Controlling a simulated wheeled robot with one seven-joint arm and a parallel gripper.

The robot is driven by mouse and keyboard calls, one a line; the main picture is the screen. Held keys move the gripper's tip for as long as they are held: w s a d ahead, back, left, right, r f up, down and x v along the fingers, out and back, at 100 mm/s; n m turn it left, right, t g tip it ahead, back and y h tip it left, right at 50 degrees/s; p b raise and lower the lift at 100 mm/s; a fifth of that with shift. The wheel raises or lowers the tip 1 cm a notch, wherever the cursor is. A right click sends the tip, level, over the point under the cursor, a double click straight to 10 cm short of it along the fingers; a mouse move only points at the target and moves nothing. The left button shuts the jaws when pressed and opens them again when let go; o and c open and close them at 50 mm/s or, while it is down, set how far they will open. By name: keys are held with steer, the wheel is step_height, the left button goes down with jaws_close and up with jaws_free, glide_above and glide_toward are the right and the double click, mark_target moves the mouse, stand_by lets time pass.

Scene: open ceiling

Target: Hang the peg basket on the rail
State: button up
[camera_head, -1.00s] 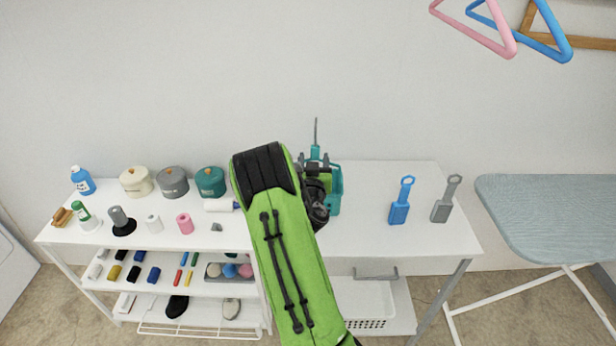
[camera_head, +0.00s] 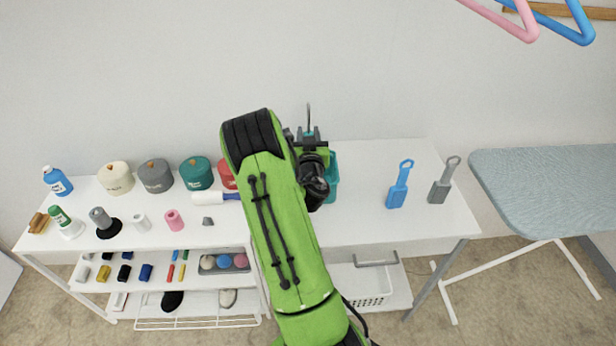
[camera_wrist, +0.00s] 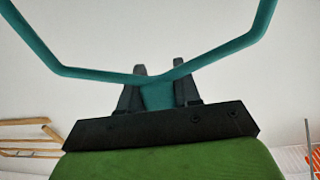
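The teal peg basket (camera_head: 333,180) shows behind my arm in the head view, above the white table, its hook pointing up. My gripper (camera_head: 309,138) is at the upper part of the basket, and my arm hides much of it. In the wrist view, the fingers of my gripper (camera_wrist: 160,75) are closed on both sides of a teal block of the peg basket (camera_wrist: 220,50), whose thin teal bars spread left and right.
Pink (camera_head: 510,22) and blue (camera_head: 560,25) hangers are at the upper right. The white table (camera_head: 400,227) holds several pots and bottles at left, and blue (camera_head: 398,188) and grey (camera_head: 440,188) brushes at right. An ironing board (camera_head: 550,185) stands right.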

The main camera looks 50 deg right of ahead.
mark_target(309, 109)
jaws_close()
step_height(309, 109, up, 10)
steer(key=p, duration=0.9)
steer(key=shift+r+p, duration=0.1)
steer(key=shift+p, duration=0.25)
